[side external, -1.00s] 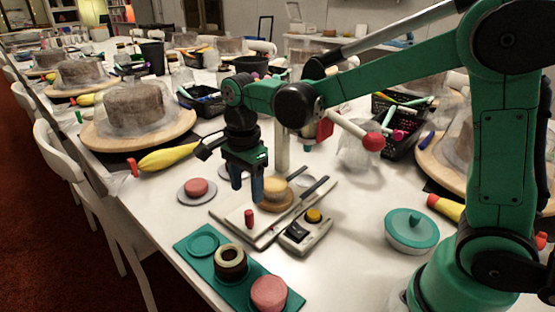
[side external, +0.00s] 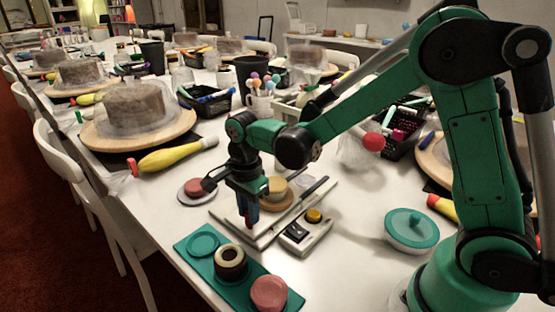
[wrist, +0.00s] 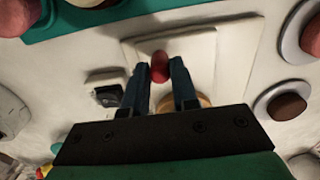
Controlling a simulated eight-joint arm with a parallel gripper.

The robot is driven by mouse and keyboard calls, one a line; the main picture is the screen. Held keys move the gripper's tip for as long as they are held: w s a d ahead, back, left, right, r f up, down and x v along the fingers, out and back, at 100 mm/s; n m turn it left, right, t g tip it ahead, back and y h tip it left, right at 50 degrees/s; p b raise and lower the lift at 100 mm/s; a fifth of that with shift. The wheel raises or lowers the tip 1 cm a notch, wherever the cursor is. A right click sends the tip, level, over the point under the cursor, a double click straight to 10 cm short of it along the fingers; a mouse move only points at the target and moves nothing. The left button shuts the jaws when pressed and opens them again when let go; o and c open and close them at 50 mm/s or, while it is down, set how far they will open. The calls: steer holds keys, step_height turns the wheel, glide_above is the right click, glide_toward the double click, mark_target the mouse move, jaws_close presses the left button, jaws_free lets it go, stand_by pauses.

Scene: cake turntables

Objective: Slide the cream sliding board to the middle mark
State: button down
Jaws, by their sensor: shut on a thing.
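The cream sliding board (wrist: 195,48) lies flat in a pale base frame, and it also shows in the side external view (side external: 230,219). A red knob (wrist: 160,62) stands up from the board. My gripper (wrist: 160,72) points down with its two dark fingers on either side of the knob, shut on it. In the side external view my gripper (side external: 248,217) stands over the board's near-left part, and its fingers cover most of the knob. I cannot make out the middle mark in either view.
A switch box (side external: 303,233) sits to the right of the frame. A teal tray (side external: 205,262) with round pieces is in front.

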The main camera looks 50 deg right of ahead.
mark_target(289, 192)
steer(key=shift+d, duration=6)
steer(key=c, duration=0.7)
jaws_free()
step_height(289, 192, up, 7)
steer(key=shift+a, duration=0.1)
